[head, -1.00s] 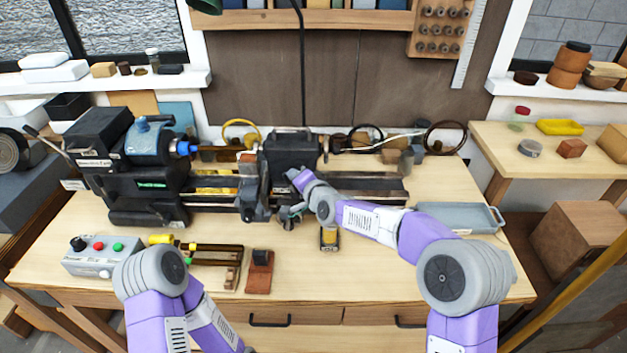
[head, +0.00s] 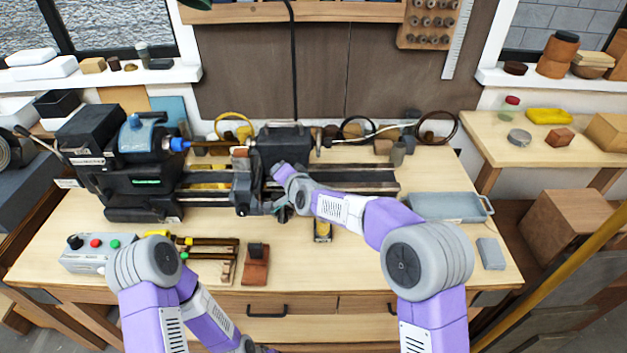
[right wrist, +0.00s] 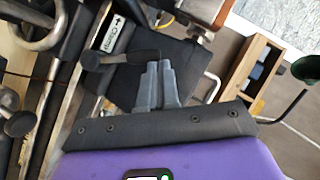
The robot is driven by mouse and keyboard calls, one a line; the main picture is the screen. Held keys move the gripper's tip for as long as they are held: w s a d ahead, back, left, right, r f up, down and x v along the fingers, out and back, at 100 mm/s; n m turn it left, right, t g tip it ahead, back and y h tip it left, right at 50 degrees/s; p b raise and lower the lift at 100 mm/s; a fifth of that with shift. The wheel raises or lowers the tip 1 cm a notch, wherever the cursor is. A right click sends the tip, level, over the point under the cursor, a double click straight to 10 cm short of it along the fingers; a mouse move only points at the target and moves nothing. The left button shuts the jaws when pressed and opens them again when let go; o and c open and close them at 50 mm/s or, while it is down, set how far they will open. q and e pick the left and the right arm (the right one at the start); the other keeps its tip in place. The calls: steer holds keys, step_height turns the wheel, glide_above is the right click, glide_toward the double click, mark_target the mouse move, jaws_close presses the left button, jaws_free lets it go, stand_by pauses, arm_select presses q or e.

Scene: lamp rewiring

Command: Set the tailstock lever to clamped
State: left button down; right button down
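The tailstock (head: 282,146) is a dark block on the lathe bed in the head view. In the right wrist view, a lever with a black knob (right wrist: 92,60) and a dark arm lies beside a white label (right wrist: 111,34) reading "Clamp" with an arrow. My right gripper (right wrist: 158,66) has its grey fingers together, with the tips right at the lever arm's right end. I cannot tell whether they touch it. Nothing shows held between them. In the head view my right arm covers the lever area. My left gripper is out of view; only its arm shows at lower left.
The lathe headstock (head: 140,155) stands left. A control box (head: 97,251) with buttons is at front left. A red-brown block (head: 256,268) and a yellow-dark item (head: 322,230) sit in front. A grey tray (head: 445,207) and small grey block (head: 490,253) are right.

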steer(key=w+d+r+b+v, duration=0.1)
steer(key=r+v, duration=0.1)
steer(key=v, duration=1)
steer(key=shift+d+r, duration=0.2)
steer(key=shift+d, duration=0.25)
